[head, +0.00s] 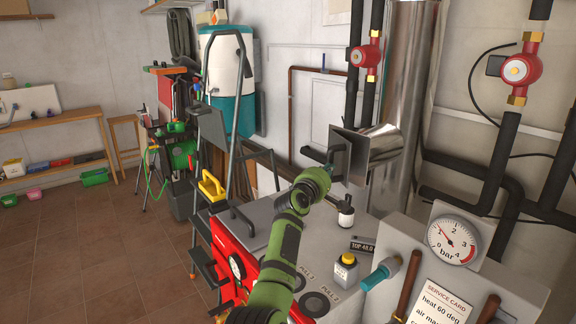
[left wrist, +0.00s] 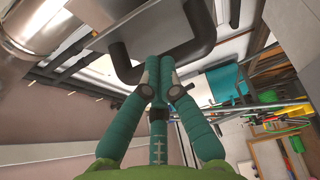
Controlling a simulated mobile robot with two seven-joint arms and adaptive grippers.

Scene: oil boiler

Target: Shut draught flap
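The draught flap (head: 350,152) is a grey square plate standing open at the short side branch (head: 385,143) of the shiny flue pipe (head: 407,90). A dark bent handle (head: 325,155) is on its face. In the left wrist view the flap (left wrist: 128,22) fills the upper part, with the black handle (left wrist: 186,53) below it. My left gripper (head: 331,169) is at the handle. Its teal fingertips (left wrist: 160,70) are drawn together and overlap the handle bar; the bar runs across them, not visibly between them. I cannot tell whether they touch it. My right gripper is not in view.
Black pipes with a red pump (head: 520,69) stand right. A ladder (head: 240,100) and clutter stand left; the floor (head: 90,250) is clear.

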